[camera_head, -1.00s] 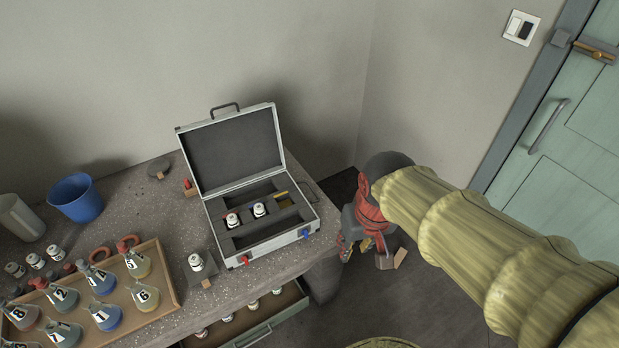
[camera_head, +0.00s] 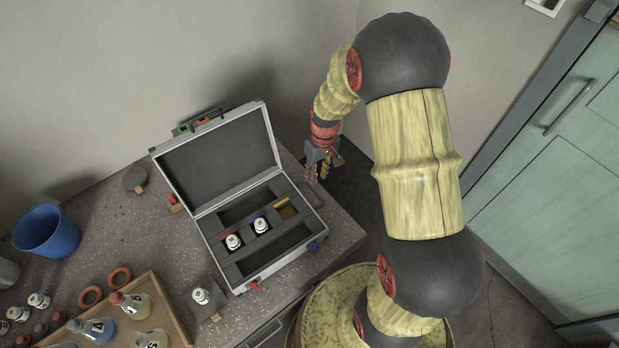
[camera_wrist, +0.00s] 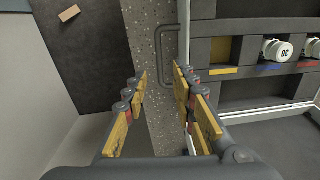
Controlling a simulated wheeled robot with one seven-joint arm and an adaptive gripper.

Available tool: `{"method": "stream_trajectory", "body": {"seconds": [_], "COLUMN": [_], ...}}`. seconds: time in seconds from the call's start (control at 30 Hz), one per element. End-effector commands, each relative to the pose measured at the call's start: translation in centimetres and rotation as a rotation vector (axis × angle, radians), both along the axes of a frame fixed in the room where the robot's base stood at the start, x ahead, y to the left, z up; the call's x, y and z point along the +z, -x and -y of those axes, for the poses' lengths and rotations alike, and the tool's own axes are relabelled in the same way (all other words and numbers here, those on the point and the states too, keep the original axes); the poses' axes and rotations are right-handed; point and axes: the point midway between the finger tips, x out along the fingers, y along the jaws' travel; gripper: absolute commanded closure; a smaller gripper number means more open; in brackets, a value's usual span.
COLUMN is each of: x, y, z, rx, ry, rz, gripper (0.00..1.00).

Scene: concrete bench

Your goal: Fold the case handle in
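The open silver case (camera_head: 262,272) stands on the concrete bench with its lid (camera_head: 215,160) raised. Its dark loop handle (camera_head: 313,193) sticks out from the right side of the base. In the wrist view this handle (camera_wrist: 160,58) shows as a dark U-shaped bar standing out from the case wall (camera_wrist: 189,30), over the bench edge. My gripper (camera_head: 318,172) hangs just behind the handle, off the case's right side. In the wrist view my gripper (camera_wrist: 160,95) is open and empty, and the handle lies ahead between its finger lines, nearer the right finger.
Two white bottles (camera_head: 233,241) sit in the case. A red latch (camera_head: 254,286) and a blue latch (camera_head: 314,246) are on its front. A blue cup (camera_head: 46,231), a flask tray (camera_head: 165,318) and a bottle on a grey pad (camera_head: 201,296) stand left. Floor lies beyond the bench's right edge.

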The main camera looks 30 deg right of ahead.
Motion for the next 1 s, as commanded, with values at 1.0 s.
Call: {"method": "stream_trajectory", "body": {"seconds": [1.0], "x": [-7.9], "y": [0.1], "z": [-0.6], "rx": [0.041], "ry": [0.002], "rz": [0.008], "gripper": [0.73]}}
